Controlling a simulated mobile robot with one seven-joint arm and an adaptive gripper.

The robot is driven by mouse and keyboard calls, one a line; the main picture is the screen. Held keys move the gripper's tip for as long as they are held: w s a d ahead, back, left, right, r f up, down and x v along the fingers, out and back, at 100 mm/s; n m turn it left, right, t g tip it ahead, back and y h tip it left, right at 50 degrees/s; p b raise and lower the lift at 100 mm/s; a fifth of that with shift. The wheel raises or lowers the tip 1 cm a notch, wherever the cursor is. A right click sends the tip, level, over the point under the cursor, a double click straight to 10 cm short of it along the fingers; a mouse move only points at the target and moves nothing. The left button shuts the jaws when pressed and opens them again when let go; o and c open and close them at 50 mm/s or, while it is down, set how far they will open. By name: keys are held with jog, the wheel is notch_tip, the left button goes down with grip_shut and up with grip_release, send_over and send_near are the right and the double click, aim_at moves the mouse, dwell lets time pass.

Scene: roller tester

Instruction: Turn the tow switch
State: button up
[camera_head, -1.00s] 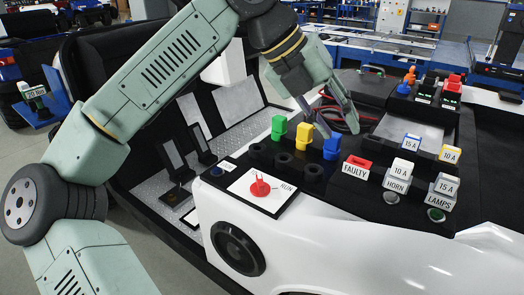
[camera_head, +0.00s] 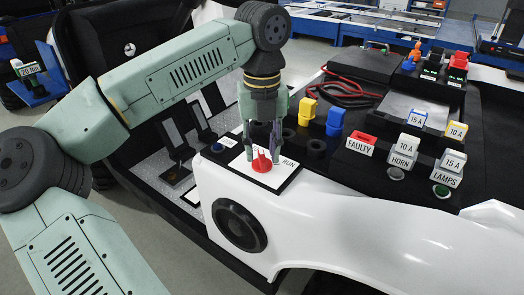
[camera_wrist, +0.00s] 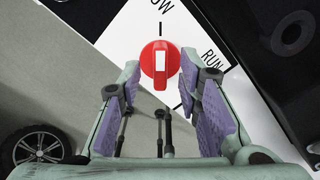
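The tow switch is a red rotary knob (camera_head: 262,161) on a white plate (camera_head: 284,177) marked RUN, on the cart's body at the picture's middle. In the wrist view the red knob (camera_wrist: 160,62) has a white pointer line running up and down, and part of a word ending in "OW" shows above it. The RUN label (camera_wrist: 212,58) is to its right. My gripper (camera_head: 262,150) points down over the knob. In the wrist view the purple-padded fingers (camera_wrist: 165,100) are spread apart and empty, with the knob just beyond their tips. I cannot tell if they touch it.
Yellow (camera_head: 308,110) and blue (camera_head: 335,121) plugs stand right of the plate. Further right are a red FAULTY block (camera_head: 360,142), HORN (camera_head: 404,152) and LAMPS (camera_head: 450,165) fuses. Red and black cables (camera_head: 350,88) lie behind. A round black speaker (camera_head: 239,224) is below the plate.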

jog(key=shift+f, duration=0.55)
grip_shut()
